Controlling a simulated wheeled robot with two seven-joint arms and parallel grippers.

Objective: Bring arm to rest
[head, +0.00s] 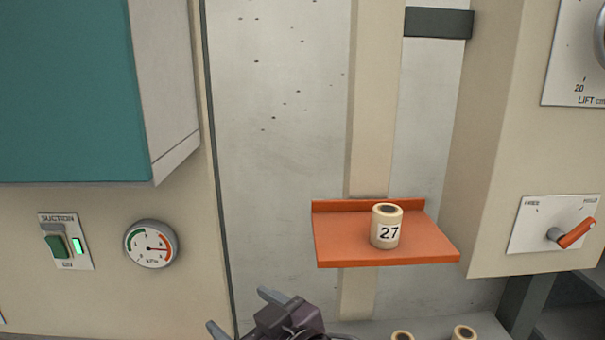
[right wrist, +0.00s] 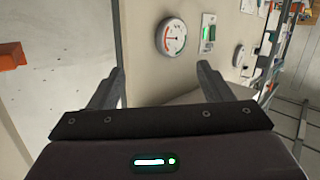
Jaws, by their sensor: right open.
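My right gripper (head: 243,312) is at the bottom of the head view, with its two fingers spread and nothing between them. In the right wrist view the fingers of the right gripper (right wrist: 161,82) stand apart and empty, in front of a beige panel edge. My left gripper is not in view. A cream spool marked 27 (head: 387,227) stands upright on an orange shelf (head: 340,248) on the machine. The right gripper is below and left of the shelf, apart from it.
A suction switch (head: 58,245) with a lit green lamp and a pressure gauge (head: 151,244) are on the left panel. A lever (head: 572,234) is at the right under a dial (head: 590,50). More spools (head: 464,333) show at the bottom edge. A teal box (head: 70,90) juts out upper left.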

